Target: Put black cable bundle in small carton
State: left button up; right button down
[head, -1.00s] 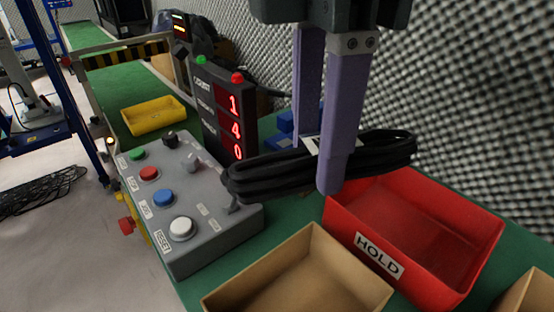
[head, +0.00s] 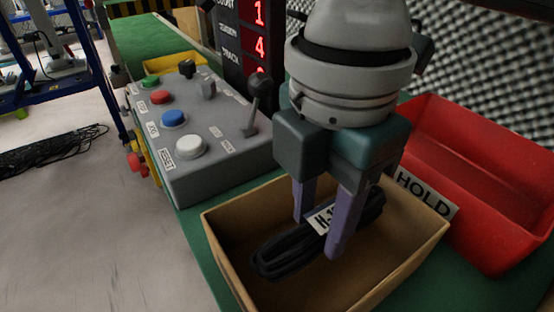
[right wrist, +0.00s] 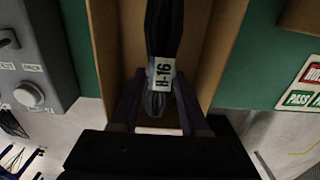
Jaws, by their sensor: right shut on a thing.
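The black cable bundle (head: 290,254) has a white label and lies inside the small carton's (head: 424,252) walls in the head view. My right gripper (head: 314,238) reaches down into the open brown carton, its purple fingers shut on the bundle around the label. In the right wrist view the bundle (right wrist: 164,35) runs away from between the fingers (right wrist: 158,100), its label reading H-16, with carton walls (right wrist: 107,40) on both sides. I cannot tell whether the bundle touches the carton floor. My left gripper is not in view.
A grey control box (head: 205,140) with buttons and a lever stands left of the carton. A red HOLD bin (head: 500,215) stands close on the right. A counter display (head: 252,40) and a yellow tray (head: 172,63) are behind.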

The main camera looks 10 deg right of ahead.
aim_at(311, 267)
notch_tip(311, 267, down, 6)
jog(key=b, duration=0.2)
jog(key=shift+b, duration=0.35)
jog(key=shift+c, duration=2.1)
grip_release()
jog(key=shift+f, duration=0.1)
notch_tip(311, 267, up, 12)
jog(key=p, duration=0.6)
jog(key=shift+r, duration=0.2)
